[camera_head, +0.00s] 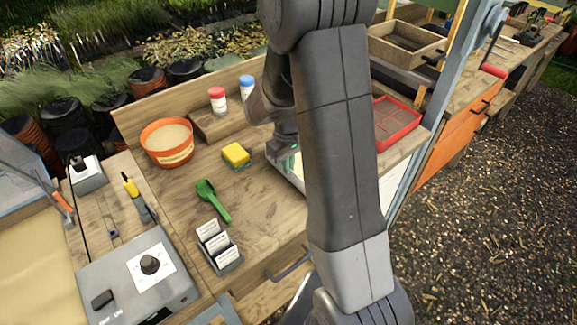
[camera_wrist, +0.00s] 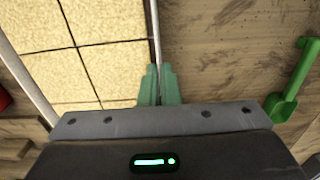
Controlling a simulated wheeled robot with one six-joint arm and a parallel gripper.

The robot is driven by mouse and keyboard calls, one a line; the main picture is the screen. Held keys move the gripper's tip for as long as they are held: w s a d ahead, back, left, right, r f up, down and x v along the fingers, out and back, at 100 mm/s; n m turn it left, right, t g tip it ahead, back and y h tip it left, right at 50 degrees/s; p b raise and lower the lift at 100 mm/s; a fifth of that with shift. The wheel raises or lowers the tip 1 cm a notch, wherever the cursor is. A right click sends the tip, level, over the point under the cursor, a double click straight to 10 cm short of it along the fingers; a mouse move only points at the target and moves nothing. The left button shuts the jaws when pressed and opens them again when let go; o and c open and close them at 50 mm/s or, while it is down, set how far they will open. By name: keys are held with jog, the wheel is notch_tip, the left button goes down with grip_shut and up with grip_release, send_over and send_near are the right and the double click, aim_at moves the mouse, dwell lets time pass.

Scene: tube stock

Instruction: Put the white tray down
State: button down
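The white tray (camera_wrist: 154,25) fills the upper left of the wrist view, with beige square blocks in it. Its thin rim runs between the green fingertips of my gripper (camera_wrist: 158,88), which are closed on it. In the head view, a small part of the tray (camera_head: 291,180) shows beside my arm, at the right of the wooden bench. My arm hides most of the tray and nearly all of my gripper (camera_head: 293,160). I cannot tell whether the tray's underside touches the bench.
A green scoop (camera_head: 212,200), yellow sponge (camera_head: 236,154) and label holder (camera_head: 219,247) lie left of the tray. An orange pot (camera_head: 167,142) and two bottles stand farther back. A red tray (camera_head: 395,122) is to the right. Bare bench (camera_head: 265,205) shows between scoop and arm.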

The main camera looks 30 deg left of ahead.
jog(key=shift+f, duration=0.75)
jog(key=shift+f, duration=0.15)
jog(key=c, duration=1.7)
grip_release()
notch_tip(320, 180, up, 12)
jog(key=shift+r+b, duration=0.15)
jog(key=shift+b, duration=0.2)
